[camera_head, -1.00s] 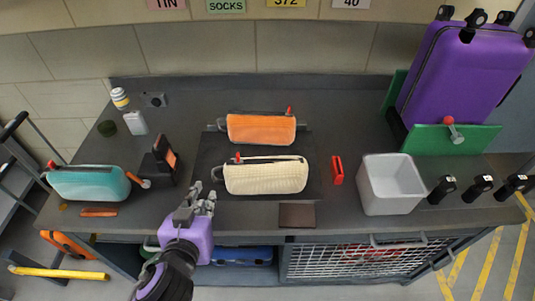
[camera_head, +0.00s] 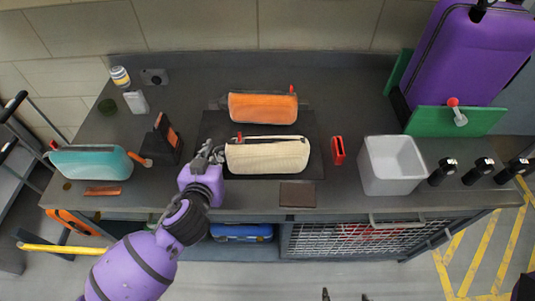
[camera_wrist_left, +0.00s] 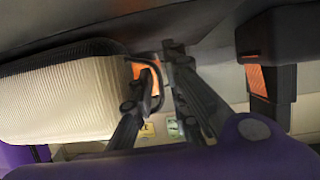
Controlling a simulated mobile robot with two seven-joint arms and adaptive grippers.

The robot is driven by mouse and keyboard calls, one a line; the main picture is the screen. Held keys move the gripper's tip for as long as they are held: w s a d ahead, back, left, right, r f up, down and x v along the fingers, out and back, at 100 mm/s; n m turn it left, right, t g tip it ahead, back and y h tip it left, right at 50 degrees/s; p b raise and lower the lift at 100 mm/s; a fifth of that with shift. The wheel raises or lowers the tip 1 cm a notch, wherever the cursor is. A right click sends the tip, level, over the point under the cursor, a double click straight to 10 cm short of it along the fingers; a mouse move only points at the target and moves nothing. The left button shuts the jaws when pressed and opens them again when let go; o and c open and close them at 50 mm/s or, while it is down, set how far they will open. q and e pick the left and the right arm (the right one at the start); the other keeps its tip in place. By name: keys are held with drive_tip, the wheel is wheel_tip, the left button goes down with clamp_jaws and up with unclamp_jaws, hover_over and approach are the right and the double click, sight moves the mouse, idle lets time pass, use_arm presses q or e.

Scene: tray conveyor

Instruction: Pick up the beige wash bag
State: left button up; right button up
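The beige wash bag (camera_head: 267,156) lies on the dark mat at the middle of the counter, with a red tab and a dark loop at its left end. It fills the left of the left wrist view (camera_wrist_left: 55,95). My left gripper (camera_head: 213,152) is at the bag's left end, by the loop. In the left wrist view its fingers (camera_wrist_left: 160,65) are apart, with the dark loop close to the left finger; I cannot tell whether they touch. Two dark tips at the bottom edge of the head view look like my right gripper (camera_head: 345,296), apart and empty.
An orange bag (camera_head: 262,107) lies behind the beige one. A teal bag (camera_head: 90,161) and a dark stand (camera_head: 163,142) are to the left. A red item (camera_head: 338,151), a grey bin (camera_head: 391,165) and a purple suitcase (camera_head: 468,55) are to the right.

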use_arm(q)
clamp_jaws()
drive_tip(key=shift+r, duration=0.1)
